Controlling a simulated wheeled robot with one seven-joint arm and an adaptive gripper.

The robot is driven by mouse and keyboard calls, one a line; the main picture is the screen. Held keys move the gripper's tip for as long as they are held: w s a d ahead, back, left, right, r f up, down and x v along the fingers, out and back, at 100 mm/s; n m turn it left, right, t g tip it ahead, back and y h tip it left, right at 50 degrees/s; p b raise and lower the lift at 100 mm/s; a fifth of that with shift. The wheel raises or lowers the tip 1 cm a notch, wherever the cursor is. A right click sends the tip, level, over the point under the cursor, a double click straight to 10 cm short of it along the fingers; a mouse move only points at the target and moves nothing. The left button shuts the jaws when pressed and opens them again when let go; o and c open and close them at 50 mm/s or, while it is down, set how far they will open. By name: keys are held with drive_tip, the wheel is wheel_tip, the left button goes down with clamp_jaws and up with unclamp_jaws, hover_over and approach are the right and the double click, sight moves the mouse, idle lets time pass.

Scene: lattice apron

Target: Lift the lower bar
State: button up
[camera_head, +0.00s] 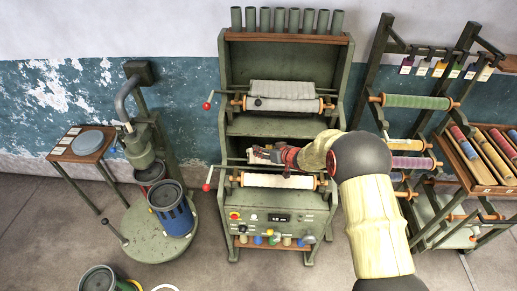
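A green machine (318,119) stands against the wall with an upper and a lower roller set. The lower roller (278,181) is wrapped in pale cloth and has orange-brown ends. A thin dark rod (236,167) runs across just above it, partly hidden by my arm; I cannot tell which of these is the lower bar. A red-knobbed lever (207,187) stands at the lower set's left end. My gripper (262,154), red and dark, is above the lower roller, close to the rod. Its fingers are too small and covered to show whether they are open or touching anything.
The upper roller (284,104) holds grey cloth, with another red-knobbed lever (207,106) at its left. A control panel (276,220) is below. A rack of coloured rolls (417,102) stands at right. A stand with a blue bucket (173,212) is at left.

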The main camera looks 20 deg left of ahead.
drive_tip(key=v, duration=0.5)
drive_tip(key=shift+s+d+r, duration=0.2)
drive_tip(key=shift+s+d, duration=0.05)
drive_tip(key=s+d+f+h, duration=0.2)
drive_tip(key=d+f+h, duration=0.45)
drive_tip(key=d, duration=0.45)
drive_tip(key=s+d+r+m+g+h+b, duration=0.2)
drive_tip(key=s+d+r+h+b, duration=0.15)
drive_tip(key=s+d, duration=0.85)
drive_tip(key=s+d+r+m+b, duration=0.2)
drive_tip(key=s+d+b, duration=0.2)
drive_tip(key=s, duration=0.5)
drive_tip(key=s+d+r+m+b, duration=0.2)
drive_tip(key=s+d+b, duration=0.3)
drive_tip(key=s, duration=0.5)
drive_tip(key=s+d+r+m+b, duration=0.2)
drive_tip(key=s+d+r+b, duration=0.2)
drive_tip(key=s+b, duration=0.4)
drive_tip(key=shift+s+d+r+t+b, duration=0.25)
drive_tip(key=shift+s+d, duration=0.35)
drive_tip(key=shift+s, duration=0.65)
